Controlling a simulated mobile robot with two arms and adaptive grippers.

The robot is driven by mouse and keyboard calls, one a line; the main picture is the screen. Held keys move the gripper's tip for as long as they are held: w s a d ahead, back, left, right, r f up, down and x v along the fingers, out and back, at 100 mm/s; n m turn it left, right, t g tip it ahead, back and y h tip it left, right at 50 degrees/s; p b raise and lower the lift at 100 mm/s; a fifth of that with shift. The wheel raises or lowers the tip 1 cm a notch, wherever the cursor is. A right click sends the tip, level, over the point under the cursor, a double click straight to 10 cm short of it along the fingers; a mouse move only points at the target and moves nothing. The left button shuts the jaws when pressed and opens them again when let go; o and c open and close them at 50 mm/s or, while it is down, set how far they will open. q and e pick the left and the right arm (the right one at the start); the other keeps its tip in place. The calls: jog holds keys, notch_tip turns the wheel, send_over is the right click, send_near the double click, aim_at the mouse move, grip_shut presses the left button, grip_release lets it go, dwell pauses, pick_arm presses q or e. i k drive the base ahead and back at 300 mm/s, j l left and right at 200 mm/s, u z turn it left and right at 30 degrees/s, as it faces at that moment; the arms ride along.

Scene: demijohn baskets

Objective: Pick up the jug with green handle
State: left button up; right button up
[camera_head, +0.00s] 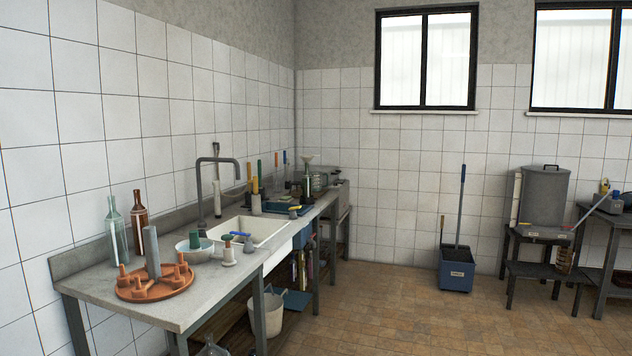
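I cannot make out a jug with a green handle for certain. A small pale item with a green top (228,250) stands on the counter in front of the sink. A green-topped piece (195,239) sits in a white bowl (188,251) beside it. A clear glass vessel (212,347) under the counter is cut off by the bottom edge, and its handle colour cannot be told. Neither of my grippers is in view.
A grey counter (95,283) with a white sink (262,228) runs along the left wall. It holds an orange rack (150,292) and two bottles. A blue bucket (456,276) and a dark stand (545,270) are at the back. The tiled floor (400,315) is clear in the middle.

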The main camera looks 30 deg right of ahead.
aim_at(317, 175)
jog(key=i+l+z, duration=0.4)
jog(key=i, duration=0.25)
jog(key=i+l+z, duration=0.25)
jog(key=i, duration=0.4)
jog(key=i+l+z, duration=0.25)
jog(key=i, duration=0.45)
jog(key=i+l+z, duration=0.1)
jog(key=i+z, duration=0.15)
jog(key=i, duration=2.5)
